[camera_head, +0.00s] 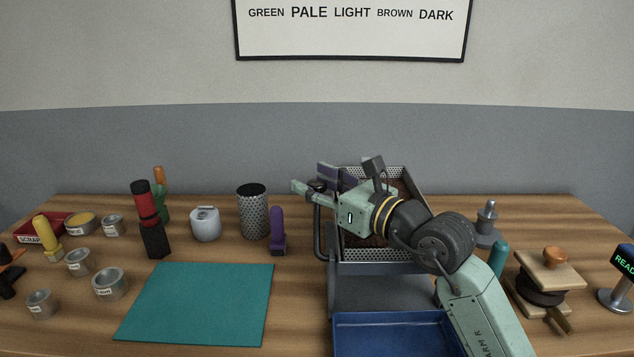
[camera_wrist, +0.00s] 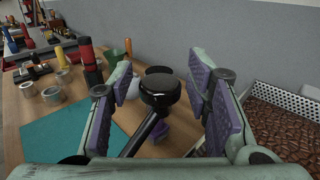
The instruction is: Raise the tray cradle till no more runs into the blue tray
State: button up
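The tray cradle, a perforated metal tray (camera_head: 412,185), stands on a grey stand right of centre, partly hidden by my arm. Brown beans (camera_wrist: 290,128) lie in it, seen in the wrist view. A black lever with a round knob (camera_wrist: 160,90) rises at its left side; the knob also shows in the head view (camera_head: 318,186). My gripper (camera_wrist: 163,88) is open, its purple pads on both sides of the knob with gaps visible. The blue tray (camera_head: 385,320) sits below, in front of the stand; its visible floor is bare and its near part is cut off.
A teal mat (camera_head: 200,300) lies clear at left. A perforated cylinder (camera_head: 252,212), a purple-handled tool (camera_head: 278,232) and a white jar (camera_head: 206,223) stand left of the cradle. Several labelled tins (camera_head: 110,284) stand far left. A wooden press (camera_head: 548,280) stands at right.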

grip_shut()
dwell(0.3)
dwell(0.3)
